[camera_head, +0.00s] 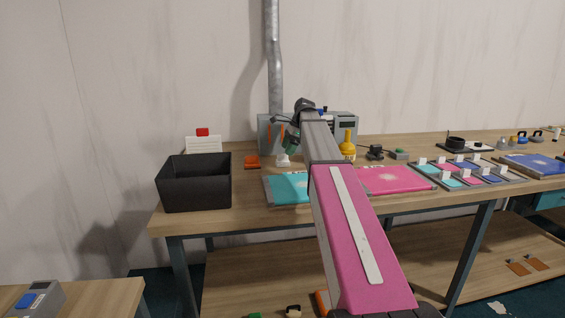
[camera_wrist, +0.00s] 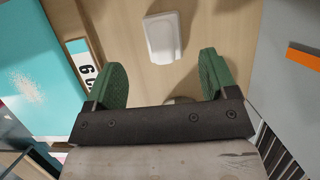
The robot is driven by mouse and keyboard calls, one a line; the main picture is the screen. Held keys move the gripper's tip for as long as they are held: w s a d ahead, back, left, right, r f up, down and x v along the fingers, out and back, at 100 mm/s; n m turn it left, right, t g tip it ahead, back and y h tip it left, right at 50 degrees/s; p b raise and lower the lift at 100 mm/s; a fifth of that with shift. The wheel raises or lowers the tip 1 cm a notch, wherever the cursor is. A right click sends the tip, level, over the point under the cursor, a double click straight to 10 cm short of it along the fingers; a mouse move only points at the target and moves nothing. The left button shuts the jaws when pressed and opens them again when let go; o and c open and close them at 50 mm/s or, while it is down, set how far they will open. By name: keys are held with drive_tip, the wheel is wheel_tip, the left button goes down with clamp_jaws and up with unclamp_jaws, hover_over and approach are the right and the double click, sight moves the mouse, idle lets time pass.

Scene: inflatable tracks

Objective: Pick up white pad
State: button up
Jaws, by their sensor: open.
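A small white pad (camera_wrist: 163,37) lies on the wooden table in the wrist view, with a raised rim and a shadow beside it. It is just beyond the gap between my fingers and apart from them. In the head view a small white item (camera_head: 283,161), seemingly the same pad, shows below my gripper (camera_head: 291,141). My gripper, with green fingers, also shows in the wrist view (camera_wrist: 164,80); it is open and empty above the table.
A teal panel (camera_wrist: 28,80) with a numbered label lies left in the wrist view; a grey box (camera_wrist: 290,75) with an orange strip stands right. In the head view, a black bin (camera_head: 194,190) stands left, an orange block (camera_head: 252,162) nearby, and a pink panel (camera_head: 395,180) right.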

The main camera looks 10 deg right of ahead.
sight(283, 160)
drive_tip(key=shift+x, duration=2.95)
drive_tip(key=shift+w+a, duration=0.1)
drive_tip(key=shift+w, duration=0.05)
drive_tip(key=c, duration=1)
